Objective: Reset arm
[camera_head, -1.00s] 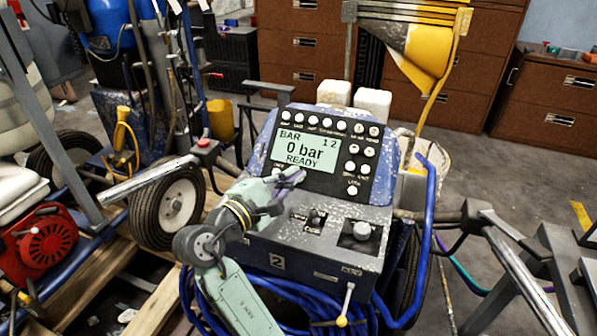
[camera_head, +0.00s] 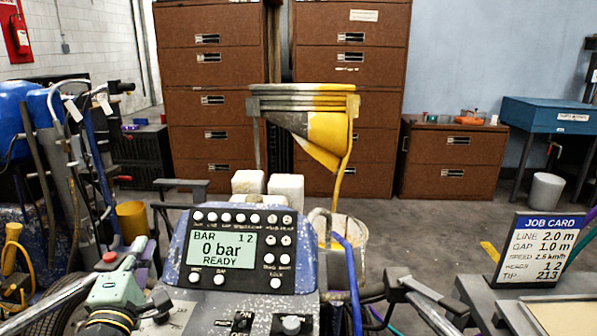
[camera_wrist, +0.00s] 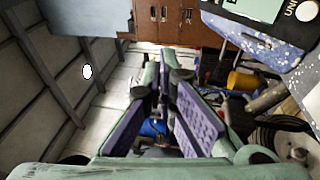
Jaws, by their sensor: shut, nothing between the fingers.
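My gripper (camera_wrist: 167,75) is shut and empty in the wrist view, its purple-padded fingers reaching away from the camera. In the head view only a green part of my arm shows at the lower left, beside the control console; the fingertips cannot be made out there. A corner of the console shows at the upper right of the wrist view (camera_wrist: 255,35).
A grey knob (camera_head: 292,325) and switches sit below the panel. A job card (camera_head: 535,250) stands at right. A handlebar (camera_head: 425,305) sticks out to the right. Brown cabinets (camera_head: 215,65) and a yellow-stained hopper (camera_head: 325,130) stand behind. Blue machinery (camera_head: 45,105) crowds the left.

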